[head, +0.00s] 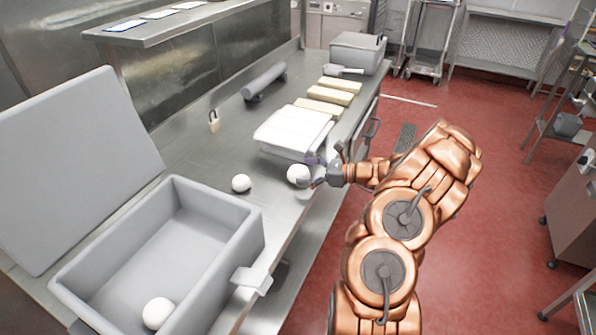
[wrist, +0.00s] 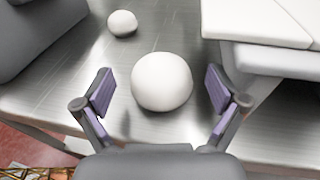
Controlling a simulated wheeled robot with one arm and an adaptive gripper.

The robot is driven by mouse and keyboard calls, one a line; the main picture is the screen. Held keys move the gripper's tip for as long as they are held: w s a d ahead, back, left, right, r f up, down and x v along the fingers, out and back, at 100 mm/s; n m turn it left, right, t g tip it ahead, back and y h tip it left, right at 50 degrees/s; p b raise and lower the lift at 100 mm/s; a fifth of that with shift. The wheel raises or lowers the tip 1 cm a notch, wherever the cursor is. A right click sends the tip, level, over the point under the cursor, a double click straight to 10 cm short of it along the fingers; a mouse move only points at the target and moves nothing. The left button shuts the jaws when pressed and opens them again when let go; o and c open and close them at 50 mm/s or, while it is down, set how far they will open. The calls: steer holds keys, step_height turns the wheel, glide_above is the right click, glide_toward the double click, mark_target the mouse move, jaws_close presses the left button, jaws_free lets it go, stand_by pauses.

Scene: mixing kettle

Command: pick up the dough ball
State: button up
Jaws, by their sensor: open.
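A white dough ball (head: 298,174) rests on the steel counter close to its front edge, beside a stack of white slabs. In the wrist view this dough ball (wrist: 162,82) lies between the two purple-padded fingers of my gripper (wrist: 161,92), with a gap on each side. My gripper (head: 312,172) is open and low over the counter in the head view. A second dough ball (head: 241,183) lies on the counter to the left; it also shows in the wrist view (wrist: 122,23). A third dough ball (head: 158,313) sits inside the grey bin.
The open grey bin (head: 245,232) stands at the near left, its lid (head: 75,165) leaning behind. White slabs (head: 293,128) and yellowish blocks (head: 335,92) lie farther along the counter. A padlock (head: 213,121) and a grey roller (head: 264,82) are at the back. A grey container (head: 357,55) stands at the far end.

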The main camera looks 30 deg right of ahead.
steer(key=shift+x, duration=1.05)
steer(key=shift+d, duration=0.1)
steer(key=c, duration=1.3)
steer(key=shift+r, duration=0.2)
steer(key=shift+c, duration=0.2)
steer(key=shift+r+b, duration=0.35)
steer(key=shift+r, duration=0.1)
steer(key=f+b+v, duration=0.3)
steer(key=b+v, duration=0.1)
steer(key=v, duration=1.3)
steer(key=shift+s+d+r, duration=0.3)
steer(key=shift+s+d, duration=0.05)
steer(key=shift+s, duration=0.2)
